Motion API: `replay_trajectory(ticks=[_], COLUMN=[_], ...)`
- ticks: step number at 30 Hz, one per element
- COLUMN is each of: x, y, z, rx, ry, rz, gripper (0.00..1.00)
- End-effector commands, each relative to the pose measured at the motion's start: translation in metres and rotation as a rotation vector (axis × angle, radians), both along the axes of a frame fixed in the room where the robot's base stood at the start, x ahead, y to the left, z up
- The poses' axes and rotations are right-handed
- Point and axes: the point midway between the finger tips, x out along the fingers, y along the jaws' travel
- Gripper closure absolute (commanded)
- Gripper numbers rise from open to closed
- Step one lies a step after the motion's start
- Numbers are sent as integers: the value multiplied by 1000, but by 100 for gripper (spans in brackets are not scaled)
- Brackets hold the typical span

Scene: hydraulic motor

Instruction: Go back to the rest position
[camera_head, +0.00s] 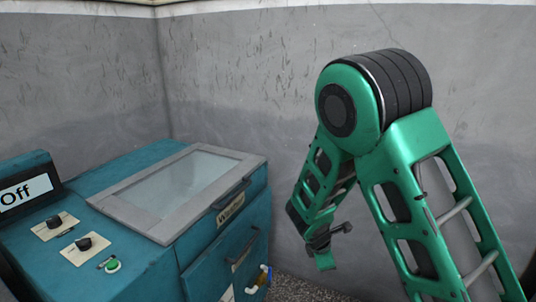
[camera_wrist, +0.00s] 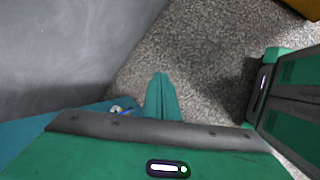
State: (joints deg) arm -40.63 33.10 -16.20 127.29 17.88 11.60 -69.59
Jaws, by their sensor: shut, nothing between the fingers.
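My green arm is bent at its elbow in the right half of the head view, with its forearm hanging down. My gripper (camera_head: 325,262) is at the lower end of it, right of the teal machine and apart from it. In the wrist view my gripper (camera_wrist: 161,80) shows as green fingers together, with nothing between them, above the speckled floor (camera_wrist: 200,60).
The teal machine (camera_head: 225,250) stands at the left with its grey-framed glass lid (camera_head: 178,190) down. It bears an "Off" display (camera_head: 16,194), two black knobs and a green button (camera_head: 112,265). A yellow-and-white fitting (camera_head: 262,276) juts from its front. Grey walls (camera_head: 240,80) stand behind.

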Motion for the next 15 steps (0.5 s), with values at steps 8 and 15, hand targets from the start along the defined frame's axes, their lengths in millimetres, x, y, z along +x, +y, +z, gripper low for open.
replay_trajectory(ticks=[8, 15], x=[-46, -110], y=[-96, -159], z=[79, 134], rx=[174, 302], ry=[-36, -69], rz=[-532, -971], gripper=[100, 100])
